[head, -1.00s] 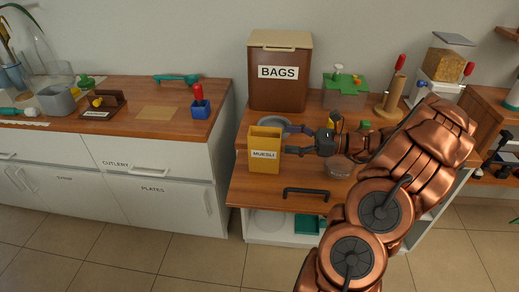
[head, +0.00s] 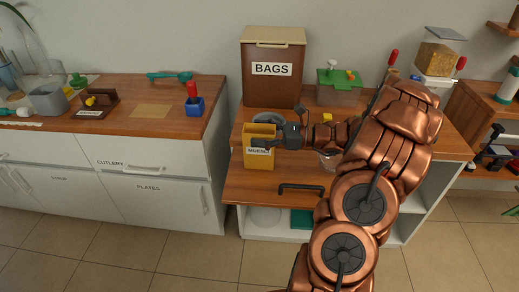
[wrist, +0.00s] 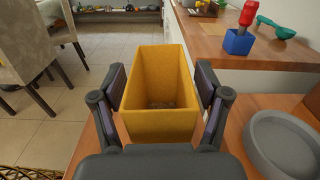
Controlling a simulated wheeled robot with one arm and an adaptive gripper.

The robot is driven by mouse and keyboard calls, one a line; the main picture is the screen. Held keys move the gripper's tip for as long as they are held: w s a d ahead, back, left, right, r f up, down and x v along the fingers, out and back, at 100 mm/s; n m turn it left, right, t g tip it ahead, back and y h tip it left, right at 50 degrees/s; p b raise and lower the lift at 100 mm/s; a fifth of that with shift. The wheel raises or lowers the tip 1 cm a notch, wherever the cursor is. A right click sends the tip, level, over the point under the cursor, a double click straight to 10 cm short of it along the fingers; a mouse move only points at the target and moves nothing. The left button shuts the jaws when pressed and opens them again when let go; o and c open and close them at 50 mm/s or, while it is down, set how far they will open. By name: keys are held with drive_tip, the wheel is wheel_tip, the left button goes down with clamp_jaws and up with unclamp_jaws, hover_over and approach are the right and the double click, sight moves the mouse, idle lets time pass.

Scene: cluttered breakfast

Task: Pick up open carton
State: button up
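The open carton (head: 261,160) is a yellow, open-topped box labelled MUESLI, upright near the left front edge of the wooden counter. In the wrist view the carton (wrist: 160,126) stands between my two fingers, and I look down into its hollow inside. My gripper (head: 267,129) comes from the right, with one finger across the label side and the other on the far side. In the wrist view my gripper (wrist: 161,84) is spread around the carton, one finger beside each wall. Firm contact does not show.
A grey round dish (wrist: 282,145) lies close beside the carton. The brown BAGS bin (head: 273,88) stands behind it. A green-topped box (head: 340,87) is at the back. A black handle (head: 301,187) lies in front. A gap separates the left counter (head: 140,124).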

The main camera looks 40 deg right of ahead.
clamp_jaws()
idle(0.4)
drive_tip(key=shift+r, duration=0.8)
drive_tip(key=s+a+r+b, duration=0.1)
drive_tip(key=s+a+r, duration=0.2)
drive_tip(key=s+a, duration=0.7)
drive_tip(key=shift+s+r, duration=0.2)
drive_tip(key=shift+s, duration=1.05)
drive_tip(key=shift+w, duration=0.1)
